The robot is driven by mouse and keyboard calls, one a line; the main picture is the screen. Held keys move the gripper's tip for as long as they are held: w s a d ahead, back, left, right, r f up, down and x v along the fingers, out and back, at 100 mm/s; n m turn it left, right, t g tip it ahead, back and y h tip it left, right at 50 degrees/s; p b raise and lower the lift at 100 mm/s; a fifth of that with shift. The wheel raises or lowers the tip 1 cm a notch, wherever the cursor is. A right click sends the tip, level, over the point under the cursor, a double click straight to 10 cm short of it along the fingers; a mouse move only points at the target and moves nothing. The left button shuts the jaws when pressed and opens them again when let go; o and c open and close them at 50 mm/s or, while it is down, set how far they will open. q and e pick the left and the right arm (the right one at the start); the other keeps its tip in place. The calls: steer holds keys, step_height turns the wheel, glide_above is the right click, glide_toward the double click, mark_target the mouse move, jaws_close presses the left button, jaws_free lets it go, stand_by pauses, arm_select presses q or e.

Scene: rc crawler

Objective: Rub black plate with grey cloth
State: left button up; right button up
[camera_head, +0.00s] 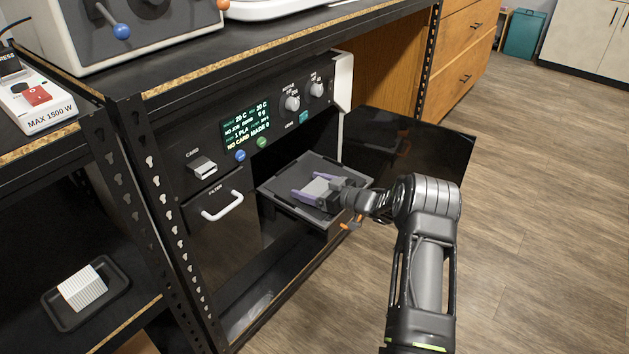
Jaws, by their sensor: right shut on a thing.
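The black plate (318,163) is a flat dark square on a tray that sticks out of the machine's open front. My right gripper (309,188) reaches in from the right, low over the plate, with its purple-grey fingers on either side of the grey cloth (318,186). The gripper is shut on the cloth, which looks like a small light-grey pad. It lies at or just above the plate's surface; I cannot tell whether they touch. The gripper and wrist hide part of the plate's right side. My left gripper is not in view.
The machine's dark door (440,145) stands open at the right, close to my right arm. The machine's front panel (250,130) and a black metal upright (150,190) bound the left. A white ribbed block (82,288) sits in a black tray (62,315) on the lower shelf.

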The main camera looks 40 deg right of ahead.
mark_target(308, 185)
steer(key=shift+s+a, duration=0.1)
steer(key=shift+a, duration=0.35)
steer(key=shift+r+p, duration=2.2)
steer(key=shift+r, duration=0.75)
steer(key=shift+r+p, duration=1.15)
steer(key=shift+r, duration=0.45)
steer(key=shift+s+a+f, duration=0.1)
